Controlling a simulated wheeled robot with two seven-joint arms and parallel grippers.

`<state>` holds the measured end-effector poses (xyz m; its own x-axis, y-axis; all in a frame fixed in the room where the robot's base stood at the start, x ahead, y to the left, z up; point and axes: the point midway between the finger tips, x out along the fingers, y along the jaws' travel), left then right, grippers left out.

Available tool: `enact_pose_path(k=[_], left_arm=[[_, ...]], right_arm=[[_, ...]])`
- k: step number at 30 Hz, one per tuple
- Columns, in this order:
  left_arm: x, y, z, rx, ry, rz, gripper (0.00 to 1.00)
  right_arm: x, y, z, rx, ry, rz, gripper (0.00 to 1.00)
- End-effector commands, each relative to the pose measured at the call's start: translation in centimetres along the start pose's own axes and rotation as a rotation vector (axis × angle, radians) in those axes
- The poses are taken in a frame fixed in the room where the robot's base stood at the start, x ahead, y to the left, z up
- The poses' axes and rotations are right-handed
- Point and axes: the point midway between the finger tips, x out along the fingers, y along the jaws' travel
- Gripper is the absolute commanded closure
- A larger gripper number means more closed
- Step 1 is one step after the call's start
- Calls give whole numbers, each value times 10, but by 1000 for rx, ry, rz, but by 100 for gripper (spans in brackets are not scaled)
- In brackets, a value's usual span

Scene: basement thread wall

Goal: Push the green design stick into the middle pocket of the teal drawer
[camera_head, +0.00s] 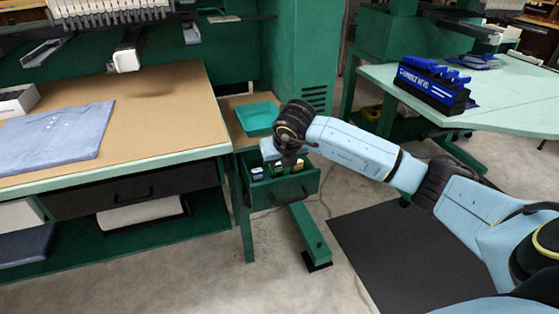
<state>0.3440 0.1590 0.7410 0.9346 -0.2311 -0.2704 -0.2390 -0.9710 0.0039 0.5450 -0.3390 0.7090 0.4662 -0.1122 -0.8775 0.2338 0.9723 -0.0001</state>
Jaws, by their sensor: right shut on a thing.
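The teal drawer (290,190) is pulled open under the small side table at the centre. Several small coloured sticks stand in its pockets. A blue and yellow one (257,173) is at the left, and another (298,165) at the right. The green design stick (278,169) shows as a small green and white patch at the middle pocket, right under my right gripper (287,163). My right gripper points down over the drawer and is shut on the stick; its fingertips are small and partly hidden by the wrist. My left gripper is not in view.
A teal tray (258,118) sits on the side table just behind the drawer. A wooden-topped bench (165,110) with a folded blue shirt (57,134) is at the left. A pale table (510,105) with a blue rack (433,85) is at the right.

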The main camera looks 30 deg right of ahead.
Motion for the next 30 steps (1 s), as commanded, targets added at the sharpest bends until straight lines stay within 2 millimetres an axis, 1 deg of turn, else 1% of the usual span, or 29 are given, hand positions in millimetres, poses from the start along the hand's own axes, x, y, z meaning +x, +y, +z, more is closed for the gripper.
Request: enact_pose_path(k=[14, 26, 30], left_arm=[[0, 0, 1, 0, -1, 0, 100], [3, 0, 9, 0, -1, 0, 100], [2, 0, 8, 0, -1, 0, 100]], right_arm=[[1, 0, 1, 0, 0, 0, 90], [11, 0, -5, 0, 0, 0, 90], [10, 0, -4, 0, 0, 0, 90]])
